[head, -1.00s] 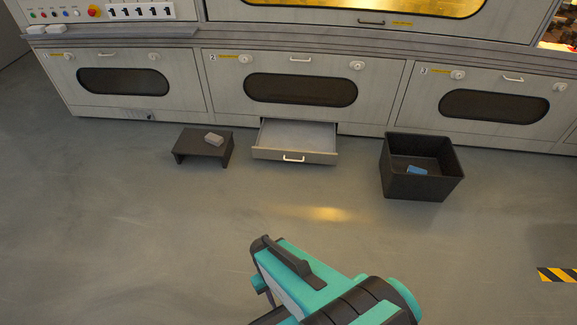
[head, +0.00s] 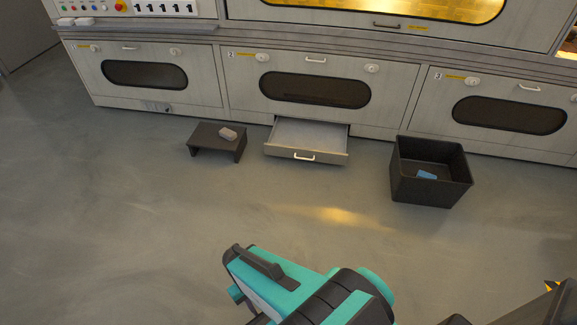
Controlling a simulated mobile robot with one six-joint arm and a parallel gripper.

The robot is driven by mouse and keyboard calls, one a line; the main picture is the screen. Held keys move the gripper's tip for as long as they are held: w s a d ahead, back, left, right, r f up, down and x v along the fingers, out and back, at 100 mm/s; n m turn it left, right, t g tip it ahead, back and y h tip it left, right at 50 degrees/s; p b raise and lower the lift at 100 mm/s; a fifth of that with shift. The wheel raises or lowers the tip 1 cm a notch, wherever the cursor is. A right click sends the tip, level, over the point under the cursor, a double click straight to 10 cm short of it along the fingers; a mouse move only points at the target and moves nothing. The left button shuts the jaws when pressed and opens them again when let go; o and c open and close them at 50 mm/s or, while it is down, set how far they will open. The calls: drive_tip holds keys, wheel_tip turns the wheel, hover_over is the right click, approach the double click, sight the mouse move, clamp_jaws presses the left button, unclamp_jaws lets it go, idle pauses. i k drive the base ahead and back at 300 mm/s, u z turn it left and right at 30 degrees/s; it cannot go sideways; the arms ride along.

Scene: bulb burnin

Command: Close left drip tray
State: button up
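A shallow grey drip tray (head: 310,133) stands pulled out like a drawer at floor level, under the middle panel of the machine, marked 2. Its front has a pale bar handle (head: 304,157) and faces me. The tray's inside looks empty. I cannot tell from the picture whether this is the tray called left. My teal and black arm shows at the bottom middle, well short of the tray with bare floor between. No gripper fingers can be made out.
The floor (head: 150,220) in front is clear.

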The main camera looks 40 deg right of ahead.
sight(290, 137)
drive_tip(key=u, duration=0.05)
drive_tip(key=i, duration=0.95)
drive_tip(key=u, duration=0.15)
drive_tip(key=k, duration=0.9)
drive_tip(key=z, duration=0.15)
drive_tip(key=i, duration=0.75)
